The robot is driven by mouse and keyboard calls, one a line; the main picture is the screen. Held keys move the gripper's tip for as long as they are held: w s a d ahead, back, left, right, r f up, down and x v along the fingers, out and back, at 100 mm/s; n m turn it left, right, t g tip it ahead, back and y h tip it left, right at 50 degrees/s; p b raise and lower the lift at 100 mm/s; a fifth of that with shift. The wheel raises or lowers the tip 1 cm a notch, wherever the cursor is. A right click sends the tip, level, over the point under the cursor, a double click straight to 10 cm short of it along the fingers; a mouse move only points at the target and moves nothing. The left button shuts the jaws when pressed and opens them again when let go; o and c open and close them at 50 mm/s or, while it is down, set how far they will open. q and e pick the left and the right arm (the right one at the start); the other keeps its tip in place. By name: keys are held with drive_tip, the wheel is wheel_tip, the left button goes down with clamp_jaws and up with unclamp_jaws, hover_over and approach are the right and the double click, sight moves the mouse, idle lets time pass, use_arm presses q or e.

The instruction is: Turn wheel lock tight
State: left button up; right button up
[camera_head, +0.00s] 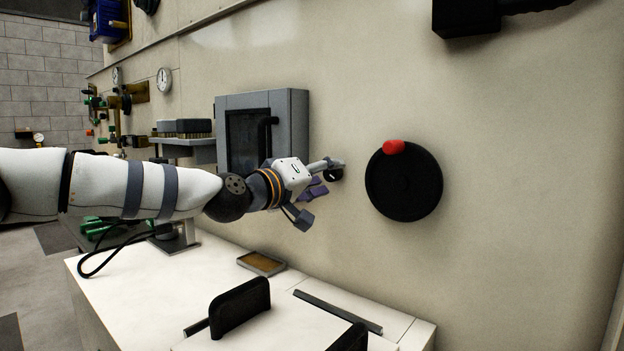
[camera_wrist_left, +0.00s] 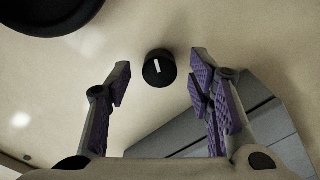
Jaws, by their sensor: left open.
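A small round black knob (camera_head: 335,175) with a white pointer mark sits on the beige wall, just left of a large black wheel (camera_head: 403,188). The wheel has a red grip (camera_head: 393,147) at its top. My left gripper (camera_head: 318,189) is open and empty in front of the small knob and partly covers it. In the left wrist view the knob (camera_wrist_left: 159,68) shows between the two spread fingertips, a little beyond them, with its white mark slightly tilted. The wheel (camera_wrist_left: 50,12) is cut off at the upper left there. My right gripper is not in view.
A grey cabinet (camera_head: 297,130) with a dark front stands out from the wall left of the knob. A white counter (camera_head: 150,285) with a small tray (camera_head: 262,263) and a black upright piece (camera_head: 240,307) is below. The wall right of the wheel is clear.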

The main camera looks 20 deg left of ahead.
use_arm(q)
drive_tip(key=v, duration=1)
drive_tip(key=shift+s, duration=0.2)
drive_tip(key=shift+a, duration=0.1)
